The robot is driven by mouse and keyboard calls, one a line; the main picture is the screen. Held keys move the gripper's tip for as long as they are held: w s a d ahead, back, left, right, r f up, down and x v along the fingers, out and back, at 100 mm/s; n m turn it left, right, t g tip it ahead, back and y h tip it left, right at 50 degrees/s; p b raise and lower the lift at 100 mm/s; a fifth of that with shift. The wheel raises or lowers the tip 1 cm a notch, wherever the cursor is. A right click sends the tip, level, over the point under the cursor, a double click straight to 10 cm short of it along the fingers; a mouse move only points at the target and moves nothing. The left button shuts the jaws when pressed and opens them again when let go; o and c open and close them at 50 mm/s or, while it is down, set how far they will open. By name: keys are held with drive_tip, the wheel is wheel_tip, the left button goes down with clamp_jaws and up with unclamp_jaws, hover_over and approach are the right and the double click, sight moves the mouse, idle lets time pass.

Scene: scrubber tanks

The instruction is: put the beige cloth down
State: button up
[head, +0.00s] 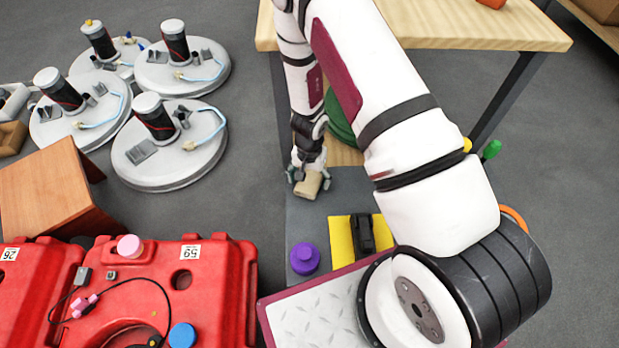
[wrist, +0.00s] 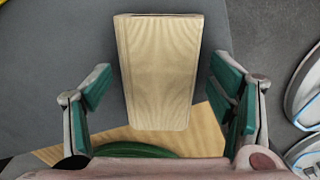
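The beige cloth (head: 309,184) shows as a small folded block at my gripper, over the grey surface near the wooden table. In the wrist view the cloth (wrist: 160,70) lies between the two fingers, with its long side running away from the palm. My gripper (wrist: 163,85) has its green-padded fingers spread on both sides of it. A narrow gap shows between each pad and the cloth. In the head view my gripper (head: 308,180) points down at the cloth. I cannot tell whether the cloth's underside touches the grey surface.
A purple knob (head: 305,258) and a yellow pad (head: 343,240) with a black object (head: 362,235) are close by. The wooden table (head: 450,25) stands behind. Round white lids (head: 165,170) are at the left, red tanks (head: 215,285) at the front left. A green round thing (head: 338,120) is partly hidden by my arm.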

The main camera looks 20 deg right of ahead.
drive_tip(key=shift+r, duration=0.1)
wheel_tip(320, 180, up, 12)
drive_tip(key=p, duration=0.5)
wheel_tip(320, 180, up, 16)
drive_tip(key=n+y, duration=0.2)
drive_tip(key=y, duration=0.1)
hover_over(309, 179)
drive_tip(key=a, duration=0.5)
drive_tip(key=s+a+r+n, duration=0.25)
drive_tip(key=s+r, duration=0.55)
drive_tip(key=r, duration=0.5)
drive_tip(key=s+d+r+n+h, duration=0.1)
drive_tip(key=s+d+r, duration=0.1)
drive_tip(key=s, duration=0.6)
drive_tip(key=s+d+r+n+h, duration=0.1)
drive_tip(key=s+d+r, duration=0.2)
drive_tip(key=s, duration=0.5)
drive_tip(key=s+d+r+n+h, duration=0.1)
drive_tip(key=s+d+r, duration=0.1)
drive_tip(key=s+r, duration=0.3)
drive_tip(key=s, duration=0.3)
drive_tip(key=shift+d+n, duration=0.35)
